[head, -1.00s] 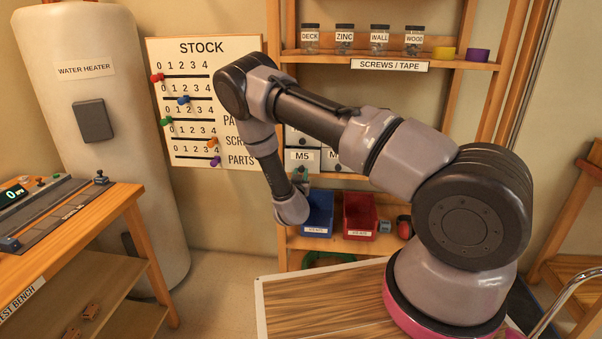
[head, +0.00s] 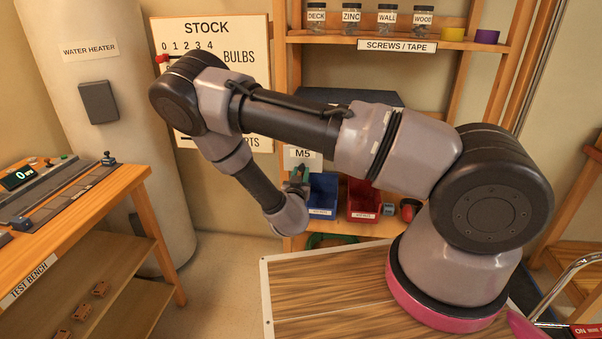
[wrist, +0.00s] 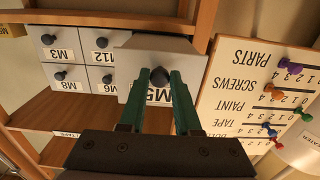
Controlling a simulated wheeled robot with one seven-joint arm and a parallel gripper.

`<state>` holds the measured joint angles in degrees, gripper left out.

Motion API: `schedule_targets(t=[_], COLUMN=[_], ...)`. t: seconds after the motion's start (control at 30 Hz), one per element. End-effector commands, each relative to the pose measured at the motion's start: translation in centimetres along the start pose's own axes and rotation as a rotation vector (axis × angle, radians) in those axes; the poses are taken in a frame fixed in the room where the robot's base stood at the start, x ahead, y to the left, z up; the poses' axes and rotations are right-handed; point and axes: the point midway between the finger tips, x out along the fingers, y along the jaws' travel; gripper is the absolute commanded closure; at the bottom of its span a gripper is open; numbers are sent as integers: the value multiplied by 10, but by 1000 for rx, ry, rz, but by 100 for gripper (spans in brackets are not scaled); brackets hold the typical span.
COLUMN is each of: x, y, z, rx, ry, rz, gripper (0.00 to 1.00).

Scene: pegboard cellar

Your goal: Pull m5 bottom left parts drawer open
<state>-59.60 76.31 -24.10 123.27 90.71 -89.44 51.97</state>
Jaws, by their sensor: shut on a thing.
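The M5 drawer (wrist: 130,62) is a grey-white drawer with a dark round knob (wrist: 159,76). In the wrist view its front stands out ahead of the neighbouring drawers, so it is partly open. My gripper (wrist: 160,80) has its two green fingers shut on the knob, one on each side. The fingers cover part of the M5 label. How far the drawer is out is hard to judge.
Drawers M3 (wrist: 58,36), M12, M8 and M6 look closed beside it. A blue bin (head: 323,190) and a red bin (head: 362,197) stand on the shelf below. The stock board (wrist: 240,85) is close beside the drawers. A test bench (head: 90,215) stands at left.

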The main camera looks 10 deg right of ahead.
Motion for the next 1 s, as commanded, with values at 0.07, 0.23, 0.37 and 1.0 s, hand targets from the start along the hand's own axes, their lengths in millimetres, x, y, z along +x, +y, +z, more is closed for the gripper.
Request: schedule_targets(t=[0.07,0.23,0.37,1.0], x=[0,0,0,-91], y=[0,0,0,-1], z=[1,1,1,1], rx=[0,0,0,-2], ry=[-3,-2,-1,-2], rz=[0,-1,0,-5], gripper=[61,40,40,40])
